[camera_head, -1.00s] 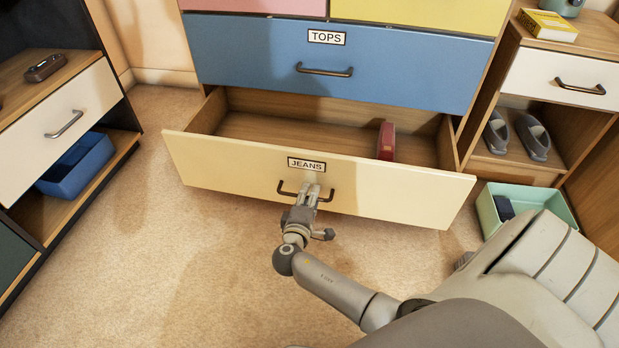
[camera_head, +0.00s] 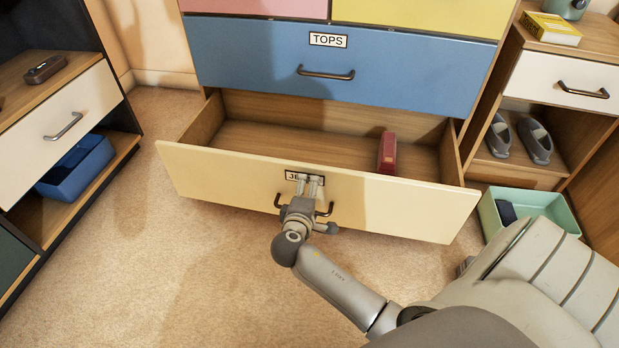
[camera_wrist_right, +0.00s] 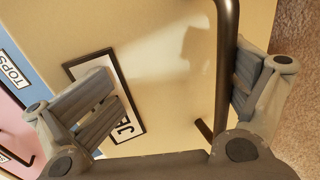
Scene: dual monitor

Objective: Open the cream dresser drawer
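The cream dresser drawer (camera_head: 400,205), labelled JEANS, is pulled out below the blue TOPS drawer (camera_head: 240,50), and its inside shows. Its dark bar handle (camera_head: 279,200) is on the front, partly hidden by my right gripper (camera_head: 308,181). The gripper's fingers are spread in front of the label, which they partly cover. In the right wrist view, the handle (camera_wrist_right: 226,60) runs between the two open fingers, close to the right-hand one. I cannot tell whether that finger touches it. My left gripper is not in view.
A red object (camera_head: 387,153) stands inside the drawer. A green bin (camera_head: 555,207) is on the floor near the drawer's right end. A white-drawer cabinet (camera_head: 60,120) with a blue bin (camera_head: 78,165) stands left. Carpet (camera_head: 190,270) in front is clear.

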